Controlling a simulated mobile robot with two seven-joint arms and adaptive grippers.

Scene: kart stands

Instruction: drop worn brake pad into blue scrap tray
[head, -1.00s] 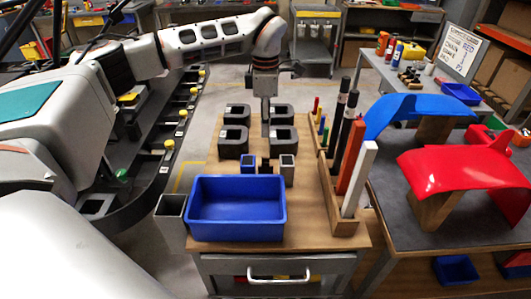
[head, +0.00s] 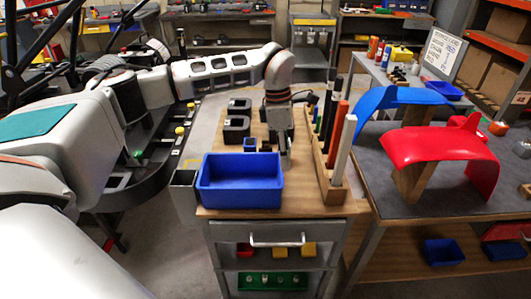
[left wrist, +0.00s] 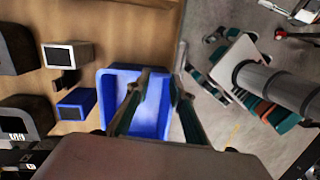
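The blue scrap tray (head: 241,190) stands at the front of the wooden-topped cart; no pad shows inside it. My left gripper (head: 286,162) points down by the tray's right back corner. In the left wrist view its two fingers (left wrist: 158,82) look apart, with the blue tray (left wrist: 106,95) beyond and nothing clear held between them. A small dark piece (left wrist: 66,80) lies between a grey square tube and a blue square tube; I cannot tell whether it is the worn brake pad. My right gripper is out of view.
Dark blocks with square openings (head: 237,130) stand behind the tray. A wooden rack (head: 331,188) with upright coloured bars is close on the gripper's right. A grey bin (head: 183,190) is left of the tray. A side table holds red (head: 440,147) and blue panels.

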